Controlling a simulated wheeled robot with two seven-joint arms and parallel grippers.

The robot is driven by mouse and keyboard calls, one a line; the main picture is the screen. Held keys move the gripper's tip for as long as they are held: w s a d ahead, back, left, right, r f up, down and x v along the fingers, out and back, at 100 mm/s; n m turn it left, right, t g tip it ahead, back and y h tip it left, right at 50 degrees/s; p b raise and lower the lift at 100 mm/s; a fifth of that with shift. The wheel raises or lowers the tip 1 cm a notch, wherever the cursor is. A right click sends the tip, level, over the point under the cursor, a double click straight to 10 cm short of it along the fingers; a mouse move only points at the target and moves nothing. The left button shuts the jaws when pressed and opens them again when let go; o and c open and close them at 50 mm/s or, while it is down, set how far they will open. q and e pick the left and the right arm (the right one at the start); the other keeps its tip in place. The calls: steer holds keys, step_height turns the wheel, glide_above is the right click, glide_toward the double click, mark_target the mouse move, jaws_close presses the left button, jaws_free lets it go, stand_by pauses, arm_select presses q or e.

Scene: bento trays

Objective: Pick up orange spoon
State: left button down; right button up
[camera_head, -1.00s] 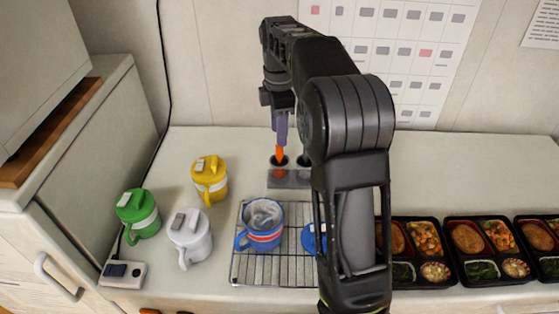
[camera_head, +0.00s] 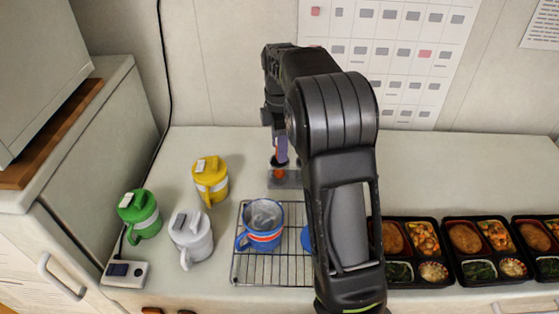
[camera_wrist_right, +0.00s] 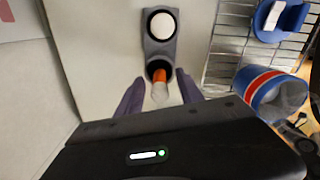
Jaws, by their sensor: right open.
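The orange spoon (camera_wrist_right: 159,75) stands in one cup of a small grey two-cup holder (camera_wrist_right: 161,48) in the right wrist view, with a pale end pointing up toward the camera. In the head view the spoon shows as a small orange patch (camera_head: 279,174) low in the holder (camera_head: 275,183), the rest hidden by my gripper. My right gripper (camera_wrist_right: 160,93) is open, its purple fingers on either side of the spoon's upper end. In the head view the right gripper (camera_head: 281,152) is just above the holder. My left gripper is not in view.
Several bento trays (camera_head: 447,262) line the right. The back right counter is clear.

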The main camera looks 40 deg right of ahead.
jaws_close()
stand_by(0.4)
step_height(320, 180, up, 8)
steer(key=shift+r+p, duration=1.1)
steer(key=shift+f, duration=0.1)
steer(key=shift+d, duration=0.1)
